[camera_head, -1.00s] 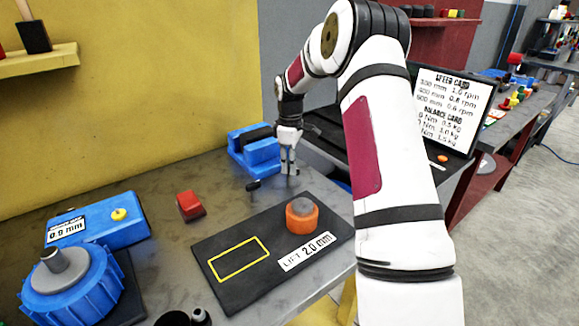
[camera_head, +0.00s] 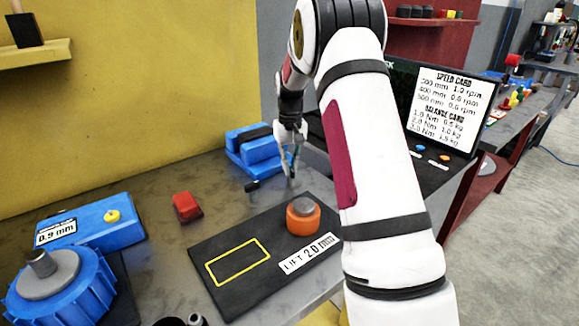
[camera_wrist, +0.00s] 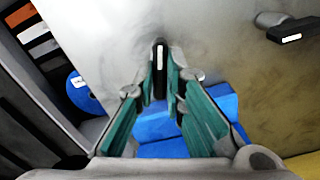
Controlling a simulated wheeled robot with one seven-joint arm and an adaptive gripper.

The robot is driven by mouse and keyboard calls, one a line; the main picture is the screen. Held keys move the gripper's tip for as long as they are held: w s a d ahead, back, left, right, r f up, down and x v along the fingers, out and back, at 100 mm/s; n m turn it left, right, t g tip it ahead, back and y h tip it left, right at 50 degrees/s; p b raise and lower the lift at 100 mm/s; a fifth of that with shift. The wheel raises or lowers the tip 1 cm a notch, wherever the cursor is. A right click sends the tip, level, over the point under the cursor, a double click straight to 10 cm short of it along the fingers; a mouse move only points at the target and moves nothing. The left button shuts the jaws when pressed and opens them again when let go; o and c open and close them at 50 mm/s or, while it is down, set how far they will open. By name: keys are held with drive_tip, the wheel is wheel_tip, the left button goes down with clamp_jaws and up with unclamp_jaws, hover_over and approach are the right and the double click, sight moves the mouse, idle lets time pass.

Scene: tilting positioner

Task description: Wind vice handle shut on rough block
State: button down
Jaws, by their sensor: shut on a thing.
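The blue vice (camera_head: 262,158) stands on the bench near the yellow wall, with a dark block (camera_head: 258,133) in its top. Its blue body also shows below my fingers in the wrist view (camera_wrist: 160,150). My gripper (camera_head: 291,174) points down beside the vice's right side. In the wrist view my gripper (camera_wrist: 160,75) is shut on a slim black bar with a white mark, seemingly the vice handle (camera_wrist: 160,55). The fingers hide its lower part. I cannot tell how closely the jaws meet the block.
A small dark piece (camera_head: 252,186) lies before the vice. A black mat (camera_head: 225,295) holds an orange-and-grey knob (camera_head: 303,215). A red block (camera_head: 187,207), a blue box (camera_head: 85,225) and a blue ribbed wheel (camera_head: 62,292) lie left. A dark panel with a card (camera_head: 453,105) stands right.

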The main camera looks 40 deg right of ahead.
drive_tip(key=m, duration=0.4)
drive_tip(key=shift+w+m+b, duration=0.1)
drive_tip(key=shift+m+b, duration=0.2)
drive_tip(key=shift+b, duration=0.1)
drive_tip(key=shift+m, duration=2)
drive_tip(key=c, duration=1.7)
unclamp_jaws()
drive_tip(key=shift+o, duration=0.2)
wheel_tip(320, 180, up, 12)
drive_tip(key=shift+o, duration=0.5)
